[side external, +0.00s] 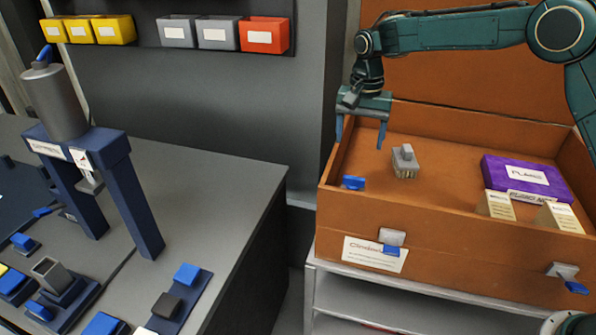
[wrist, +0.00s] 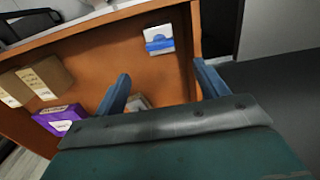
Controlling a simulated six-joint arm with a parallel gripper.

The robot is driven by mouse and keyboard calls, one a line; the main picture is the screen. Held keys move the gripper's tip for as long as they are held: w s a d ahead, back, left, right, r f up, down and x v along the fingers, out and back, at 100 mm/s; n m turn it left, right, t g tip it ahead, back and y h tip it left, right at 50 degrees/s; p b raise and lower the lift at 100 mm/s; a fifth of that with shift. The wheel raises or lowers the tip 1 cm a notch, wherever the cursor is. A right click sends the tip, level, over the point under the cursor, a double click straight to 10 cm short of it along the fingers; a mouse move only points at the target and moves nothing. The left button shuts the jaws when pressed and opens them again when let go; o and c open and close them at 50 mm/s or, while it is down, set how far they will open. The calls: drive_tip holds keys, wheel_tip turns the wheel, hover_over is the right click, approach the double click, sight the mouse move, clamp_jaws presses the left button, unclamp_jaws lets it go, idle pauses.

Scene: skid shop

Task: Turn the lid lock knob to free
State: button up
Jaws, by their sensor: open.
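A blue knob (side external: 354,183) sits inside the orange-brown crate (side external: 350,212), at its near left corner. In the wrist view the blue knob (wrist: 160,43) lies across a white plate on the orange surface. No marking that would tell its lock position is readable. My gripper (side external: 360,133) points down above the crate's left side, higher than the knob and apart from it. Its two blue fingers are spread with nothing between them. In the wrist view the knob shows beyond the gap of my gripper (wrist: 162,76). The crate's raised lid (side external: 450,70) stands behind.
A grey block (side external: 404,163) stands in the crate, partly hidden by a finger in the wrist view. A purple box (side external: 526,174) and cream boxes (side external: 497,204) are to the right. Blue-handled latches (side external: 391,250) are on the crate's front. A grey bench (side external: 220,185) with a press is left.

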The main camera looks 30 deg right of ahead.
sight(354, 178)
wheel_tip(354, 178, down, 11)
drive_tip(key=shift+f, duration=0.2)
idle(0.4)
drive_tip(key=c, duration=1)
